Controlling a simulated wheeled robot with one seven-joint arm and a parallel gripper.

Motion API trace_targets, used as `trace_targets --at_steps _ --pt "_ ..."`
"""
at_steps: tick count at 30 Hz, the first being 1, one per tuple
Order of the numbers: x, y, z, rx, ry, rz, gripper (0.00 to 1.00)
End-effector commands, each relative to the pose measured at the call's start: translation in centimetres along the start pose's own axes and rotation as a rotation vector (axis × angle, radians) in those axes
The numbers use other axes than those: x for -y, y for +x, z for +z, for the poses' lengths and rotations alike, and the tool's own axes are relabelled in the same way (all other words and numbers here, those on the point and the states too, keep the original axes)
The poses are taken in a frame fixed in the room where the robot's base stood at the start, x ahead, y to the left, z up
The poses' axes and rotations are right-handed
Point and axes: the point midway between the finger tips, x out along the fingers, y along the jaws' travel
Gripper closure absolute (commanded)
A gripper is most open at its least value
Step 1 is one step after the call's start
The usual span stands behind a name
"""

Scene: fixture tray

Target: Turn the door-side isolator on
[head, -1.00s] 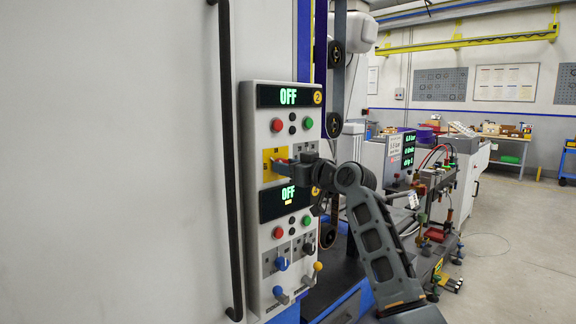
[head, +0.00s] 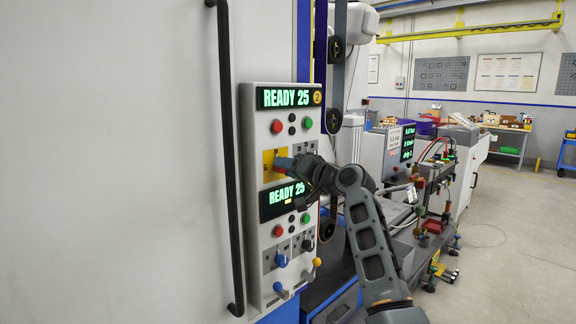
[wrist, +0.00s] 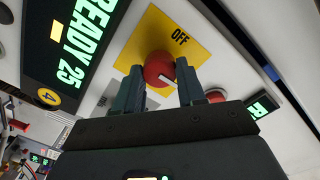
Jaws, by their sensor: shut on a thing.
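The door-side isolator is a red rotary knob (wrist: 158,70) on a yellow plate (wrist: 152,37) lettered OFF. In the wrist view a white pointer line on the knob points to the lower right, away from the OFF lettering. My gripper (wrist: 160,76) is shut on the knob, one finger on each side of it. In the head view the yellow plate (head: 267,172) sits at the upper left of the grey panel (head: 248,200), and my gripper (head: 284,165) hides most of the knob. The upper display (head: 288,97) and lower display (head: 286,199) both read READY 25.
Red and green buttons and blue and yellow-tipped handles (head: 281,261) line the panel below the gripper. A long black door handle (head: 229,160) runs vertically left of the panel. Machines and a workbench (head: 505,140) stand at the right, with open floor before them.

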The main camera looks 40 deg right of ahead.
Motion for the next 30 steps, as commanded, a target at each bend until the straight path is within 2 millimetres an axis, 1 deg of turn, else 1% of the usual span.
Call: trace_targets --at_steps 7,20,21,28,30 --pt "-0.05 0.01 0.04 0.002 0.053 0.000 0.91" --pt "-0.09 0.00 0.02 0.001 0.060 0.000 0.91" --pt "-0.09 0.00 0.02 0.001 0.059 0.000 0.58" --pt "-0.06 0.00 0.00 0.001 0.058 -0.001 0.36" --pt "-0.05 0.00 0.00 0.001 0.058 -0.001 0.35"
